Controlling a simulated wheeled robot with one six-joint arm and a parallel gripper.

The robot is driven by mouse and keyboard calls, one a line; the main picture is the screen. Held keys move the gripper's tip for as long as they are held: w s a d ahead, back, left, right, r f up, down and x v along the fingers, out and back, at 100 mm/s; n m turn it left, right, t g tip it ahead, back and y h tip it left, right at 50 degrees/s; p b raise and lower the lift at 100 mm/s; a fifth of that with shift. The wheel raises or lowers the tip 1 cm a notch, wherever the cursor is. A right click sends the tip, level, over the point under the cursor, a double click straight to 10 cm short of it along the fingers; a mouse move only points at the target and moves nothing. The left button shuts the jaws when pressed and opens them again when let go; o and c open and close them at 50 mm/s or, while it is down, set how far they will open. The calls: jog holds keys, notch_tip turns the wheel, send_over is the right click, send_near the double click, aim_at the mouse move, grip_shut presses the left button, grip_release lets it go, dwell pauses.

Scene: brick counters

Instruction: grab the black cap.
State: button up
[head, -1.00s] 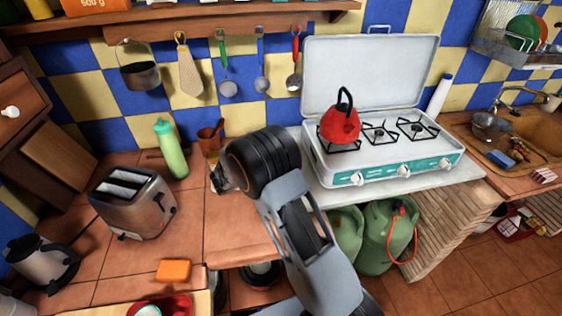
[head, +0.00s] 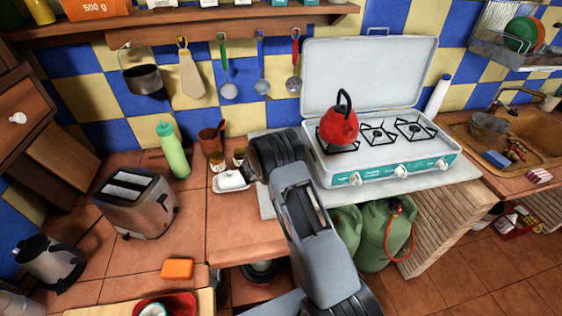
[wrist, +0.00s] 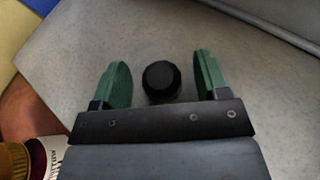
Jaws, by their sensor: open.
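The black cap (wrist: 161,84) is a small, dark, faceted round piece on a pale grey surface in the wrist view. My gripper (wrist: 163,72) is open, with one green finger on each side of the cap. Gaps show between the cap and both fingers, with the right gap wider. I cannot tell the height of the fingers over the surface. In the head view my arm hides the cap and most of the gripper.
A white stove (head: 388,172) with a red kettle (head: 338,128) stands right of my arm. A white dish (head: 231,182) and small jars (head: 217,162) are close on the left. A jar's gold lid (wrist: 12,160) shows in the wrist view. A toaster (head: 137,203) stands farther left.

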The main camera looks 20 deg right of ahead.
jog(key=shift+d+f, duration=0.1)
jog(key=c, duration=1)
